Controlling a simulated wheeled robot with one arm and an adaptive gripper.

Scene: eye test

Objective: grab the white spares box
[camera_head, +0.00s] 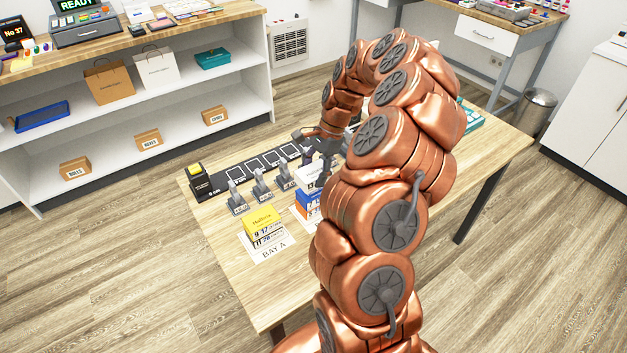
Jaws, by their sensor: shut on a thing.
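My gripper (324,168) is over the table, left of my copper-coloured arm, with its fingers pointing down. It is shut on a small white box (306,175), whose left part shows beside the fingers. The writing on this box is too small to read. My arm hides the right side of this area.
The wooden table (228,261) carries a yellow box (263,220) on white boxes by a BAY A label, several grey clip-like stands (237,200), a black strip with white outlines (248,168) and a black-and-yellow device (197,181). The front left is clear.

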